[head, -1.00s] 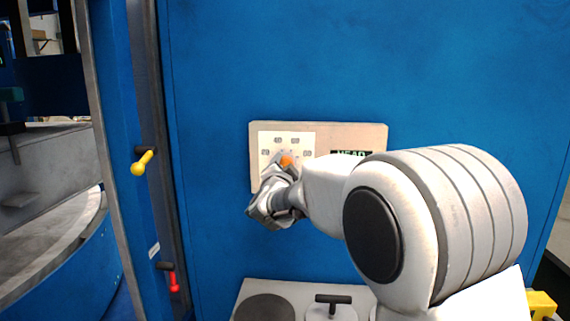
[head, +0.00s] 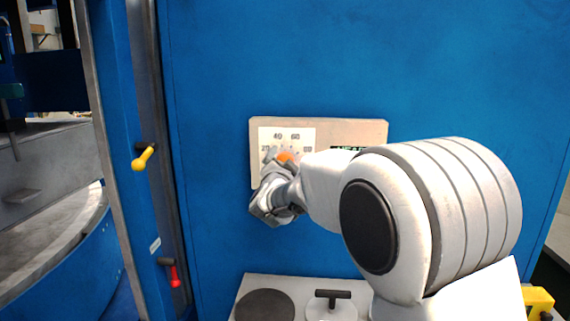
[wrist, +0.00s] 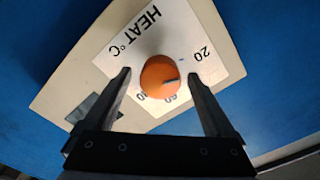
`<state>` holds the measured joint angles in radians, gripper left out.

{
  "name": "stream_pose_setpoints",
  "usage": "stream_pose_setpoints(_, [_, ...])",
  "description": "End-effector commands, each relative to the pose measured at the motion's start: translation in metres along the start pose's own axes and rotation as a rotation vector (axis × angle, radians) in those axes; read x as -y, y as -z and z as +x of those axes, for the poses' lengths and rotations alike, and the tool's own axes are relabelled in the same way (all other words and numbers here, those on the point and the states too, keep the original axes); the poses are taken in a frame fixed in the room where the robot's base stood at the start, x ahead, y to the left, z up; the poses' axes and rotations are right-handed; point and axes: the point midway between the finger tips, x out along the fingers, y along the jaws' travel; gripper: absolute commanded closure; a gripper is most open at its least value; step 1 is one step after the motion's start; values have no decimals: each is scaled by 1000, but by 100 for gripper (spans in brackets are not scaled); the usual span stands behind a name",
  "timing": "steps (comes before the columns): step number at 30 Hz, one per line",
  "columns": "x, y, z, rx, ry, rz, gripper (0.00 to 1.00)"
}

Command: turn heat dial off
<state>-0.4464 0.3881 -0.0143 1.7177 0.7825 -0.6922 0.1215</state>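The heat dial is an orange round knob (head: 286,156) on a white number plate (head: 306,134) on a beige panel. In the wrist view the dial (wrist: 159,77) sits between my fingertips, and its dark mark points right, below the printed 20. "HEAT °C" is printed beside it. My gripper (wrist: 159,78) is open, one finger on each side of the dial, with a visible gap on both sides. In the head view my gripper (head: 278,184) covers the lower part of the dial and plate.
The panel (head: 322,124) is on a blue wall and has a dark display (head: 350,149). A yellow-knobbed lever (head: 143,158) and a red-handled lever (head: 174,274) are at the left. A bench with a dark disc (head: 265,305) and a black-handled lid (head: 332,305) is below.

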Motion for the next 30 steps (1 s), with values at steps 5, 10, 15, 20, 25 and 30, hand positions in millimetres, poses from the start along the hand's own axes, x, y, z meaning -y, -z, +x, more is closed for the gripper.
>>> stream_pose_setpoints(5, [0, 0, 0, -1, 0, 1, 11])
stream_pose_setpoints(10, [0, 0, -4, 0, 1, 2, 11])
stream_pose_setpoints(15, [0, 0, -26, 1, 1, 3, 11])
stream_pose_setpoints(20, [0, -1, -60, 0, 2, 3, 11])
stream_pose_setpoints(25, [0, 0, -97, 0, 3, 3, 11])
stream_pose_setpoints(30, [0, 0, -132, 1, 3, 2, 11])
